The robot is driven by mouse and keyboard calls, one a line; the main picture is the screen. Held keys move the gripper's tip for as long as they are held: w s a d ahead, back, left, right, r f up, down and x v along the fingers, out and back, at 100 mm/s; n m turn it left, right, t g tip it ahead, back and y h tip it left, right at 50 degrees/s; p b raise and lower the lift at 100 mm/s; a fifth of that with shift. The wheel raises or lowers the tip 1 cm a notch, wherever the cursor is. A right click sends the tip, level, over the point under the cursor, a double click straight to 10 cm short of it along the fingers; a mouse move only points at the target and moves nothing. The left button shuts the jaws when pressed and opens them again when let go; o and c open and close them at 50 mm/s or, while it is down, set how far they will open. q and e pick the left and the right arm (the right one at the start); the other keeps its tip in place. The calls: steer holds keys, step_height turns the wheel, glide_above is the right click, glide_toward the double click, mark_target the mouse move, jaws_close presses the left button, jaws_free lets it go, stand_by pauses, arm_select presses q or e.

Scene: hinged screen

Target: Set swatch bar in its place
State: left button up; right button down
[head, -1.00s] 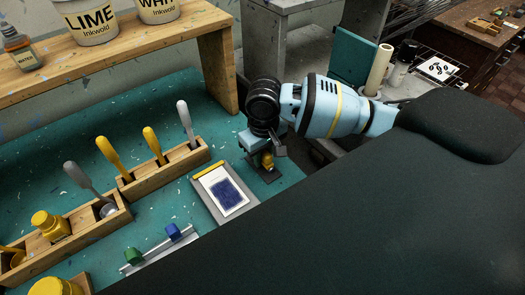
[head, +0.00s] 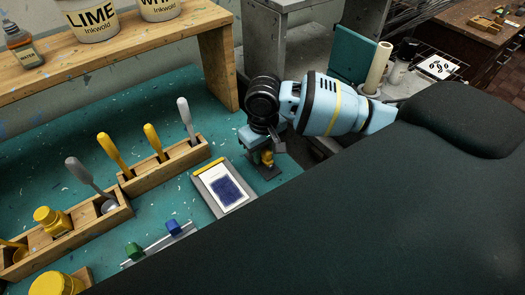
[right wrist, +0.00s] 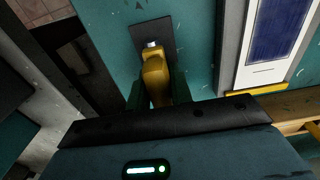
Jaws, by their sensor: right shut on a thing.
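My right gripper (head: 258,154) points down at the right end of the teal mat, beside the swatch card. I cannot tell whether the piece touches the plate. My left gripper is not in view.
A grey board with a blue-printed card (head: 229,192) lies just left of the gripper. Wooden racks (head: 185,154) hold yellow and grey handled tools. A rail (head: 156,247) carries green and blue blocks. A wooden shelf (head: 224,75) with tubs stands behind.

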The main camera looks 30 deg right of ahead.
steer(key=shift+f, duration=0.7)
stand_by(0.3)
steer(key=c, duration=1.2)
jaws_free()
steer(key=shift+o, duration=0.2)
step_height(320, 180, up, 8)
steer(key=shift+f, duration=0.1)
steer(key=shift+s, duration=0.1)
